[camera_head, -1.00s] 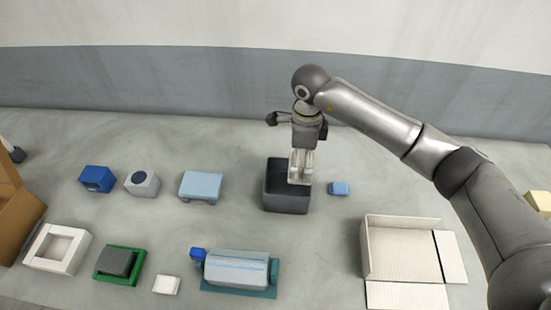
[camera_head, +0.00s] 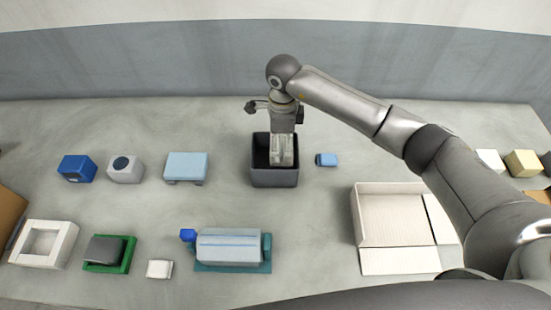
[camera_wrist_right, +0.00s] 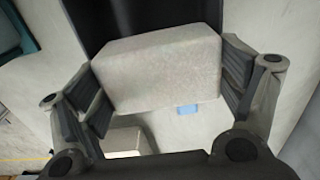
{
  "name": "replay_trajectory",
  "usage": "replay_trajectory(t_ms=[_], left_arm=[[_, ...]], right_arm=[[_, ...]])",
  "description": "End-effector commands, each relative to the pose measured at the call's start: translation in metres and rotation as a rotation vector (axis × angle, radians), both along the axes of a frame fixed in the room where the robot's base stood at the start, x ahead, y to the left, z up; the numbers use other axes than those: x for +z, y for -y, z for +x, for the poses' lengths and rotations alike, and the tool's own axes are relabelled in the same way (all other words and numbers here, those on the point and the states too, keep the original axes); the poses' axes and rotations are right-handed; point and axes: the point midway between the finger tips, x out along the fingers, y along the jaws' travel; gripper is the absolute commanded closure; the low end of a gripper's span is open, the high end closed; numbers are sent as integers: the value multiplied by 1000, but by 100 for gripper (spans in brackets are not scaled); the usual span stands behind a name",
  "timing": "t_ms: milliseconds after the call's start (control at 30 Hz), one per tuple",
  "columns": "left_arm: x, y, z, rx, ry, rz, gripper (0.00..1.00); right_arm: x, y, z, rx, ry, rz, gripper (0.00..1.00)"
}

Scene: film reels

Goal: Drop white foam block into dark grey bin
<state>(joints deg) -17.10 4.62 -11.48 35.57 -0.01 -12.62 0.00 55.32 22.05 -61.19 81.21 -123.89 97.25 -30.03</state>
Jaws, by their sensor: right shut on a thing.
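The white foam block (camera_wrist_right: 158,70) is held between both fingers of my right gripper in the right wrist view, where it looks pale grey. My right gripper (camera_head: 283,158) is shut on it and points down at the dark grey bin (camera_head: 275,178) in the head view. The fingers and block overlap the bin's opening there. I cannot tell how far the block is below the rim. The dark bin also shows behind the block in the right wrist view (camera_wrist_right: 120,20). My left gripper is not clearly visible.
A small blue block (camera_head: 327,160) lies just right of the bin. An open white carton (camera_head: 395,262) stands at front right. A light-blue block (camera_head: 186,166), grey block (camera_head: 125,170) and dark-blue block (camera_head: 77,168) lie left. A blue-grey piece on a teal base (camera_head: 230,248) lies in front.

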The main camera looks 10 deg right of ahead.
Motion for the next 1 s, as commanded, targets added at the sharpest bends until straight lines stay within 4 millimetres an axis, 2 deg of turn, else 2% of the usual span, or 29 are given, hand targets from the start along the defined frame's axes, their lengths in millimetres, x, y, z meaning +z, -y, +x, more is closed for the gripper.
replay_trajectory(t_ms=[100, 133, 200, 533, 667, 767, 1000], left_arm=[[0, 0, 0, 1, 1, 1, 7], [0, 0, 0, 1, 1, 1, 7], [0, 0, 0, 1, 1, 1, 7], [0, -1, -2, 1, -1, 1, 7], [0, -2, -3, 1, -4, 2, 7], [0, -1, -2, 1, -3, 1, 7], [0, 0, -2, 1, -2, 0, 7]], right_arm=[[1, 0, 0, 0, 0, 0, 28], [1, 0, 0, 0, 0, 0, 8], [1, 0, 0, 0, 0, 0, 0], [1, 0, 0, 0, 0, 0, 0], [9, 0, 1, 1, 2, 1, 0], [23, 0, 1, 2, 4, 1, 0], [75, 0, 1, 0, 4, 0, 0]])
